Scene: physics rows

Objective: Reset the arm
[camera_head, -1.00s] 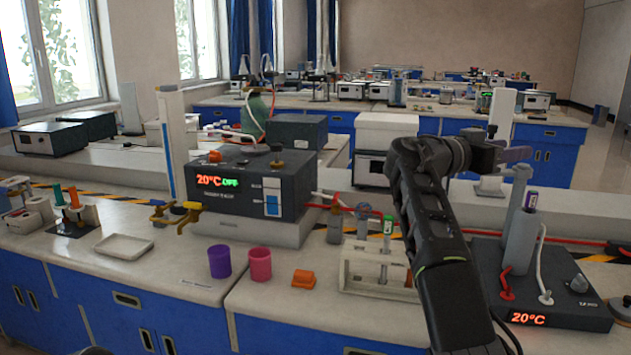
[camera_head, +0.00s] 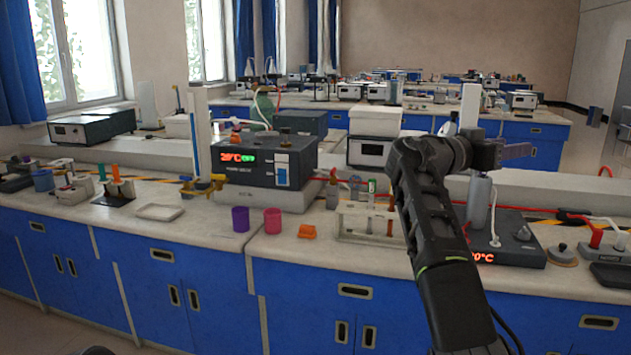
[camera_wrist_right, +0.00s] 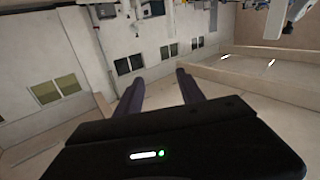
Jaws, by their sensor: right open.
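My right arm (camera_head: 437,230) rises from the bottom of the head view and bends at the top. Its gripper (camera_head: 520,152) points to the right, raised above the bench and clear of the bench objects. In the right wrist view the two dark fingers (camera_wrist_right: 160,90) stand apart with nothing between them. That view looks tilted toward cabinet fronts and floor. My left gripper does not show.
The bench (camera_head: 190,226) holds a purple cup (camera_head: 240,219), a pink cup (camera_head: 272,221), an orange piece (camera_head: 306,231), a tube rack (camera_head: 352,222), a heater with display (camera_head: 262,160) and a dark hot plate (camera_head: 520,240). Open floor lies in front of the blue cabinets.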

